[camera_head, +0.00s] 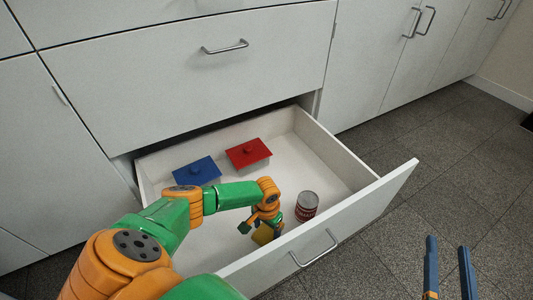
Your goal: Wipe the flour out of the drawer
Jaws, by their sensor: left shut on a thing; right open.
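The drawer (345,180) is pulled open from the white cabinet, and its pale floor is partly hidden by my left arm. I cannot make out flour against the pale floor. My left gripper (262,228) is inside the drawer near its front and is shut on a yellow sponge (263,236). The sponge is low in the drawer; whether it touches the floor is hard to tell. My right gripper (450,270) is open and empty, outside the drawer at the lower right.
A blue lidded box (197,172) and a red lidded box (248,153) sit toward the drawer's back. A can (306,206) stands right of my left gripper. The drawer handle (314,249) is on its front. Bare tiled floor lies to the right.

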